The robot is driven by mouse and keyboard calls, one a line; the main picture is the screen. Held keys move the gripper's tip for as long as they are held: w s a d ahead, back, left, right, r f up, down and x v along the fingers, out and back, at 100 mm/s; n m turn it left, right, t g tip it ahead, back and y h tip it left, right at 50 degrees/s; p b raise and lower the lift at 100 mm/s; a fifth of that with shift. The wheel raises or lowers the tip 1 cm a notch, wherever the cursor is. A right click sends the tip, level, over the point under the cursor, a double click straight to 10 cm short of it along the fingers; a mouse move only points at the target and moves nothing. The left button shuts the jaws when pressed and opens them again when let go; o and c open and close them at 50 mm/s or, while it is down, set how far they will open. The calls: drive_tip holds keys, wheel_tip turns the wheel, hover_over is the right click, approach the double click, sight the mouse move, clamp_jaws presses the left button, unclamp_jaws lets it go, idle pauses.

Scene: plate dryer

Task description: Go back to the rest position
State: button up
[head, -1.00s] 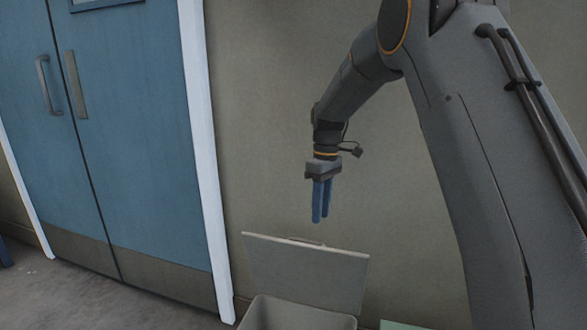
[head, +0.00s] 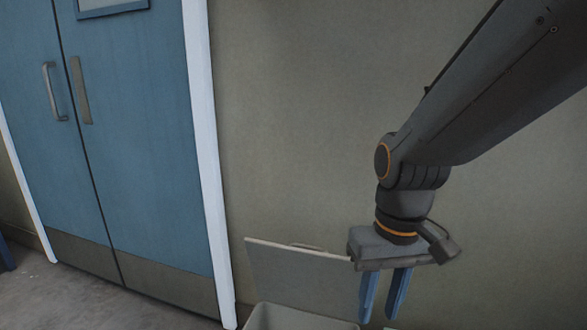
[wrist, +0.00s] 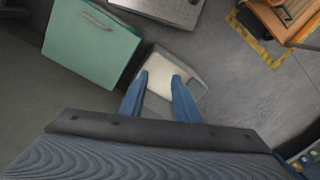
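My gripper (head: 379,314) hangs pointing down at the lower right of the head view, in front of the wall. Its two blue fingers are apart with nothing between them. In the wrist view my gripper (wrist: 160,77) also shows its fingers spread and empty, with a grey bin (wrist: 190,96) with a pale inside well below them.
A bin (head: 300,316) with a raised pale lid (head: 298,277) stands by the wall. Blue double doors (head: 130,130) are at left.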

drive_tip(key=s+d+r+m+p, duration=0.1)
drive_tip(key=s+d+r+p, duration=0.2)
drive_tip(key=p, duration=0.9)
wheel_tip(320, 180, up, 3)
drive_tip(key=shift+s+d+f+m, duration=0.2)
drive_tip(key=shift+d+m, duration=0.1)
drive_tip(key=shift+d, duration=0.7)
